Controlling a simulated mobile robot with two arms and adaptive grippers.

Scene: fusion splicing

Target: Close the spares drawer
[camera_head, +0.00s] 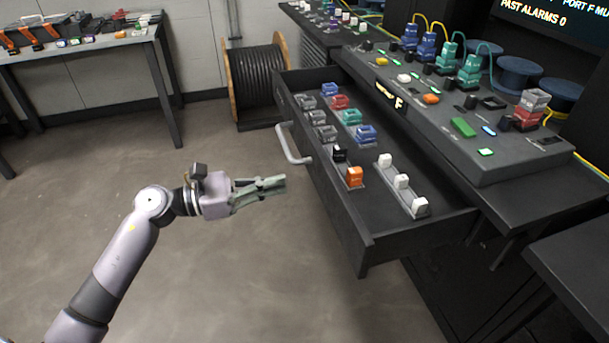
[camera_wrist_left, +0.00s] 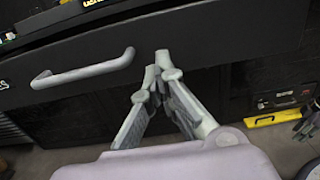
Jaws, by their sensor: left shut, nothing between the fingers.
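The spares drawer (camera_head: 365,250) is pulled out from under the workbench, a black drawer holding several small coloured parts. Its grey bar handle (camera_head: 291,146) is on the front face, and the handle (camera_wrist_left: 83,72) also shows at the left in the left wrist view. My left gripper (camera_head: 284,182) is in front of the drawer front, near the handle's lower end, with its fingers together and empty. In the left wrist view the fingertips (camera_wrist_left: 158,66) are just before the black drawer front (camera_wrist_left: 215,45), to the right of the handle; whether they touch it is unclear. My right gripper is not in view.
The workbench top (camera_head: 470,165) above the drawer carries several connectors and spools. A cable reel (camera_head: 256,80) stands on the floor behind the drawer. A side table (camera_head: 80,45) with tools is at the back left. The floor (camera_head: 220,270) around my left arm is clear.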

